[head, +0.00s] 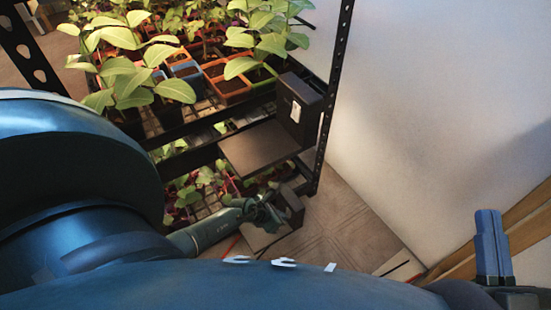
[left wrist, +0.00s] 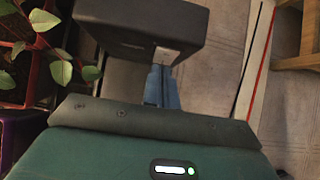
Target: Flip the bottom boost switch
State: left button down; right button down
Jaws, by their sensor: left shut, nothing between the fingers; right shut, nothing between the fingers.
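A dark control box (head: 292,203) sits low at the rack's right post, and in the left wrist view the box (left wrist: 135,30) fills the upper middle. A small pale switch plate (left wrist: 165,56) shows at its lower right edge. My left gripper (head: 270,214) is at the lower box. In the left wrist view its blue fingers (left wrist: 161,75) are shut and empty, with the tips right by the switch plate; I cannot tell whether they touch it. The switch's position is too small to read. My right gripper (head: 488,222) is shut and empty at the far right.
A second black box (head: 299,107) is mounted higher on the rack post (head: 333,85), beside a dark shelf panel (head: 258,148). Seedling pots (head: 228,82) and leaves crowd the rack at left. A white wall (head: 430,110) stands right; wooden legs (head: 520,225) are at lower right.

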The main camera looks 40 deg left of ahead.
pick_arm(q)
jog(key=shift+w+d+f, duration=0.1)
jog(key=shift+w, duration=0.15)
dwell(0.3)
